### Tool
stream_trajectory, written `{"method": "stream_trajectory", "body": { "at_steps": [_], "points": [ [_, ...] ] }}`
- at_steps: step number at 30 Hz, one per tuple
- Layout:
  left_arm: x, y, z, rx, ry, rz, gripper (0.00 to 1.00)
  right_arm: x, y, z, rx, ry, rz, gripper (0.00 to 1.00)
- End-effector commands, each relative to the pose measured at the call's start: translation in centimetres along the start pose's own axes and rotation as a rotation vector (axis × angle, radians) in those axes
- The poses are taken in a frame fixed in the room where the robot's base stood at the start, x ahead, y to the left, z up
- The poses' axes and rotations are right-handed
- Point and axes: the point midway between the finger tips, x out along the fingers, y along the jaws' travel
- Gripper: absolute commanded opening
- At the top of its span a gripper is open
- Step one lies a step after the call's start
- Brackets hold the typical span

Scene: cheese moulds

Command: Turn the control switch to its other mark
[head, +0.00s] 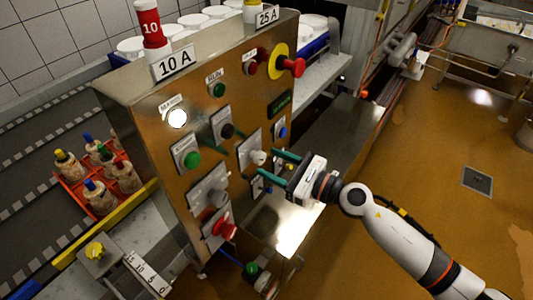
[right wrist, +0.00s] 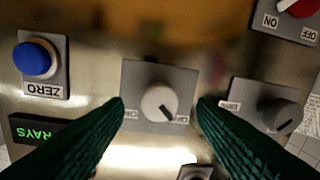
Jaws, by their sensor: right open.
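A rotary switch with a pale grey knob (head: 258,157) sits on a grey plate on the steel panel's front. In the right wrist view the same knob (right wrist: 159,103) is centred, and its dark pointer line slants to the lower right. My left gripper is not in view.
An orange crate (head: 73,190) of bottles stands left.

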Motion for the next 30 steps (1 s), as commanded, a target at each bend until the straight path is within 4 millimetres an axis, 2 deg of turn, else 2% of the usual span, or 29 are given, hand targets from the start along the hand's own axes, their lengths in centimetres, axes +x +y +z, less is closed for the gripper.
{"method": "stream_trajectory", "body": {
  "at_steps": [3, 6, 16, 24, 30],
  "points": [
    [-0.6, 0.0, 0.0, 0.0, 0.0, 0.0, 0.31, 1.5, 0.1, -0.1, 0.0, 0.001, 0.001, 0.51],
    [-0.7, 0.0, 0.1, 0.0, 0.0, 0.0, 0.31, 2.2, 0.0, 0.0, 0.001, 0.001, 0.001, 0.51],
    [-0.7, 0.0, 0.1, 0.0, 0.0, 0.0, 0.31, 2.5, 0.0, 0.1, 0.001, 0.0, 0.001, 0.51],
    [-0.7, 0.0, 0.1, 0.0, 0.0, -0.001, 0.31, 2.4, 0.0, 0.1, 0.001, 0.0, 0.001, 0.08],
    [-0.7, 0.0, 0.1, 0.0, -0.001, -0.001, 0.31, 2.4, 0.0, 0.1, 0.013, 0.0, 0.0, 0.08]
  ]
}}
